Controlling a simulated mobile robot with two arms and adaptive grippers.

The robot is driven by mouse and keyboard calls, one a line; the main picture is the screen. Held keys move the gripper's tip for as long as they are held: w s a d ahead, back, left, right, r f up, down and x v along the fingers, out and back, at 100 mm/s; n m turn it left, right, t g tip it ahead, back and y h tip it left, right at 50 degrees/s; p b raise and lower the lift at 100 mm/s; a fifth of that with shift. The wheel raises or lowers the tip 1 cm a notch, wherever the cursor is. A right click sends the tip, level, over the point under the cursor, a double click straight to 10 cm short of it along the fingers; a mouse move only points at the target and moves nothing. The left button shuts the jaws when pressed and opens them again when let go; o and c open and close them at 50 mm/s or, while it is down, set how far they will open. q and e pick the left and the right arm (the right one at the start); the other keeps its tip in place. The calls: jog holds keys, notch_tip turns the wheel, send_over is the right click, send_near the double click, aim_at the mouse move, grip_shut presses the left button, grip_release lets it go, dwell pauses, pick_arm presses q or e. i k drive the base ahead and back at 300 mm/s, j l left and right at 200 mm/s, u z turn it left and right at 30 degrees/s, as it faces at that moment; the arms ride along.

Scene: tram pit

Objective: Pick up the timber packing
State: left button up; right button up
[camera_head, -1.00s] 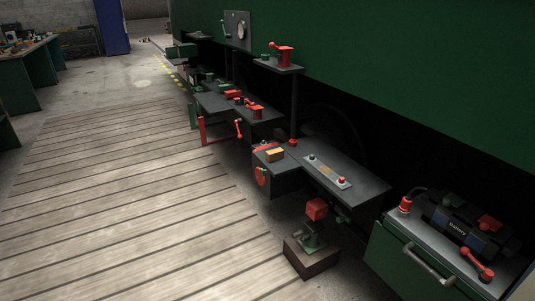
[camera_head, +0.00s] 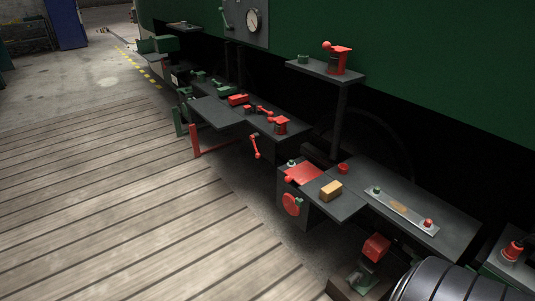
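A small tan wooden block, apparently the timber packing (camera_head: 331,191), lies on the dark bench top (camera_head: 341,208) right of centre. It sits close to a red plate (camera_head: 304,174) on the same bench. A larger brown block (camera_head: 341,291) stands on the floor at the bottom edge, under a green and red device, and is partly cut off. A dark ribbed rounded part at the bottom right appears to be my own arm. Neither gripper shows, and nothing touches the tan block.
A metal strip with two knobs (camera_head: 400,208) lies right of the block. A post with a shelf and red fitting (camera_head: 337,60) rises behind the bench. Other dark benches (camera_head: 240,115) stand farther back. The slatted wooden floor (camera_head: 110,200) at left is clear.

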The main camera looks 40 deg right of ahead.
aim_at(333, 189)
jog(key=i+z, duration=0.25)
jog(key=i, duration=0.2)
jog(key=i+j+z, duration=0.2)
jog(key=i, duration=0.25)
jog(key=i+j+z, duration=0.25)
jog(key=i, duration=0.2)
